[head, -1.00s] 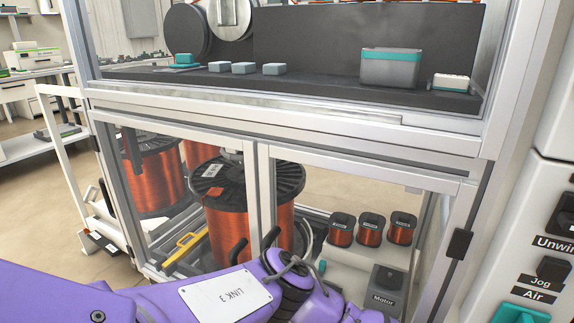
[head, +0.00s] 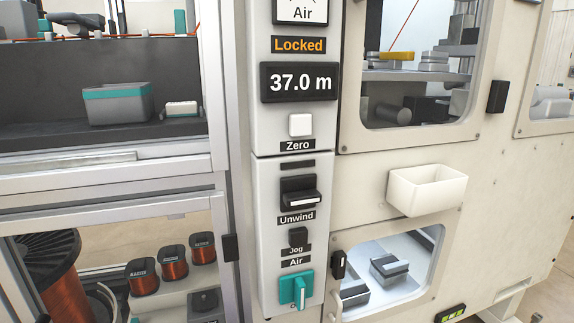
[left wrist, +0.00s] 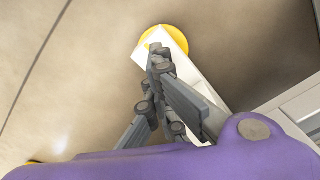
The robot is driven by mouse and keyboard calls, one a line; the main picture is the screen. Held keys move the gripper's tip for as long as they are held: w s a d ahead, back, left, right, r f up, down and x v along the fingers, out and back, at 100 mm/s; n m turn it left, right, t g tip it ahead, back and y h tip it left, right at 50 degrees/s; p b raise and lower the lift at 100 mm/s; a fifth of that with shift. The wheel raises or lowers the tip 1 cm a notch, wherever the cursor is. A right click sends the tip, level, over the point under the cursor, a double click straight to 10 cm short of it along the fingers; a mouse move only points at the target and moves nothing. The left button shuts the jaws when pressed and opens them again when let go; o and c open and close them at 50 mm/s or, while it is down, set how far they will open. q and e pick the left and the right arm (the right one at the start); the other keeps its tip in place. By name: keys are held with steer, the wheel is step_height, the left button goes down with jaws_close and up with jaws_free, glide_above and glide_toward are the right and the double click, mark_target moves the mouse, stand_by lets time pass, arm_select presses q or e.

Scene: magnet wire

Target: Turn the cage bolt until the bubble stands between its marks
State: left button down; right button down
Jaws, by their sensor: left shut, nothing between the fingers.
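A small black-framed level with a yellow-green vial (head: 451,313) sits at the bottom edge of the head view, at the foot of the machine's cream front. It is too small and cut off to tell where its bubble stands. I cannot make out the cage bolt in either view. My left gripper (left wrist: 158,60) is shut and empty in the left wrist view, above the floor and apart from anything it could hold. My right gripper is in neither view.
A control column shows a 37.0 m display (head: 299,83), an Unwind switch (head: 299,191) and a teal air knob (head: 296,290). A white bin (head: 427,190) juts from the machine front. Below the left gripper is a white foot with a yellow disc (left wrist: 165,40).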

arm_select(q)
steer(key=shift+w+f, duration=0.35)
steer(key=shift+f, duration=0.05)
stand_by(0.6)
steer(key=shift+a+p, duration=0.1)
steer(key=shift+p, duration=0.6)
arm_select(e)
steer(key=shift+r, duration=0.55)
arm_select(q)
steer(key=shift+r, duration=0.1)
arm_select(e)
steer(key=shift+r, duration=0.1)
